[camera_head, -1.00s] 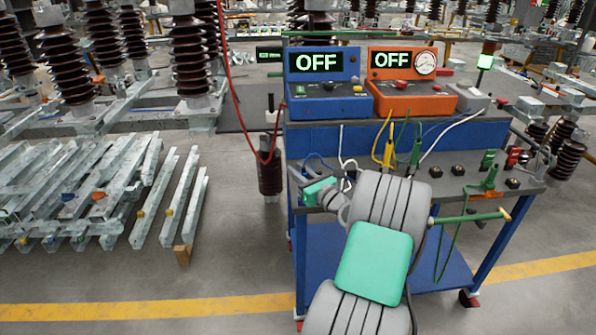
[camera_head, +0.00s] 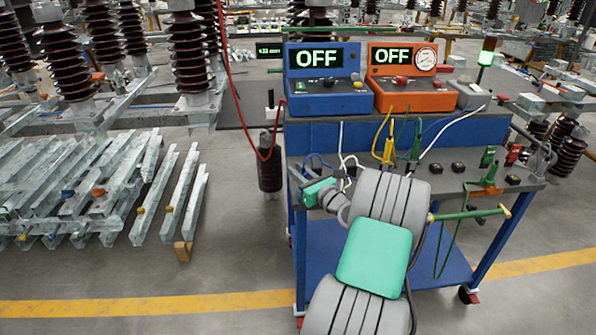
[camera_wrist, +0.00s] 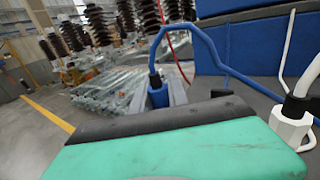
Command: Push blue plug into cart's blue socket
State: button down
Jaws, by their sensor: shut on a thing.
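My gripper (camera_head: 303,178) is at the left end of the blue cart's grey top. In the wrist view, its grey fingers (camera_wrist: 160,98) are shut on the blue plug (camera_wrist: 157,93), which stands roughly upright. A blue cable (camera_wrist: 205,36) arches from the plug's top to the right; the cable also shows in the head view (camera_head: 318,157). The plug is mostly hidden in the head view. The blue socket and the plug's lower end are hidden, so I cannot tell whether the plug is in the socket. The cart (camera_head: 328,232) stands in front of me.
A white plug (camera_wrist: 290,122) with a white cable is close to my gripper on the right. Yellow (camera_head: 388,152) and green (camera_head: 415,156) plugs stand farther right. The blue (camera_head: 325,98) and orange (camera_head: 408,97) boxes, both reading OFF, stand behind.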

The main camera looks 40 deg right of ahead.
jog(key=shift+f, duration=0.7)
jog(key=c, duration=1.2)
grip_release()
jog(key=shift+s, duration=0.15)
jog(key=s, duration=0.7)
jog(key=shift+s+a, duration=0.25)
jog(key=shift+a, duration=0.05)
